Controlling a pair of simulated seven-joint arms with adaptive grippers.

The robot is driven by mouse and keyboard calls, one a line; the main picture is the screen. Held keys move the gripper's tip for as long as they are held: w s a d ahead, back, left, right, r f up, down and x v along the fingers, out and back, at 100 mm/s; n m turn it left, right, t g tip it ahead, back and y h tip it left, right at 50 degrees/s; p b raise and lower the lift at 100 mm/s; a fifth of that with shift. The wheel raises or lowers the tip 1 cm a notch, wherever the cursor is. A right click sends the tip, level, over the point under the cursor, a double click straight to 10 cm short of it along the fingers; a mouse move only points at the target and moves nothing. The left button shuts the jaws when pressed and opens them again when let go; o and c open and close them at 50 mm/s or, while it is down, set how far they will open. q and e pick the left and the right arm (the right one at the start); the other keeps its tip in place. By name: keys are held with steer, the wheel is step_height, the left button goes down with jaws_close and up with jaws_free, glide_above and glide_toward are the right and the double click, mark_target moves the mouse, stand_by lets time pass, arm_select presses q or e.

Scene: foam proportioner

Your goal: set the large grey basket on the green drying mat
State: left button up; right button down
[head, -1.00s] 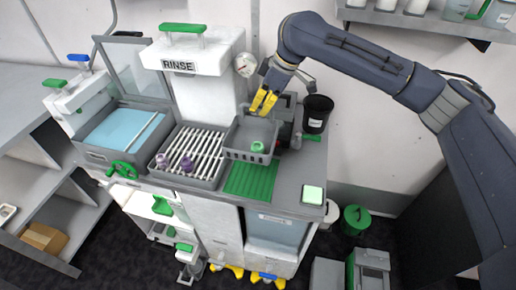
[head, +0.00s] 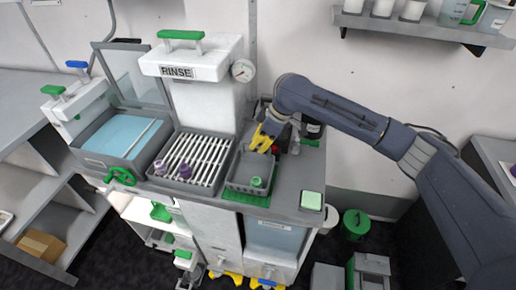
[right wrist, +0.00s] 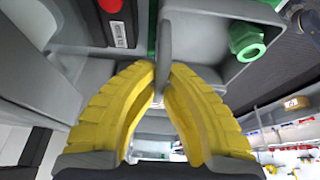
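The large grey basket (head: 245,170) is over the green drying mat (head: 246,198), whose front strip shows below it. The basket hides the rest of the mat; I cannot tell whether it rests on the mat or hangs just above. A green nut-like part (head: 257,182) lies in the basket and also shows in the right wrist view (right wrist: 246,42). My right gripper (head: 261,142) is at the basket's back rim. In the right wrist view its yellow fingers (right wrist: 163,75) are shut on a thin grey wall of the basket (right wrist: 165,40). My left gripper is out of view.
Left of the basket is a slatted rack (head: 196,158) with purple parts on it. A blue-filled basin (head: 120,135) is farther left. A pale green pad (head: 311,200) sits at the counter's right corner. A dark canister (head: 314,130) stands behind, partly hidden by my arm.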

steer(key=shift+f, duration=0.95)
steer(key=c, duration=1.6)
jaws_free()
steer(key=shift+o, duration=0.2)
steer(key=v, duration=1.2)
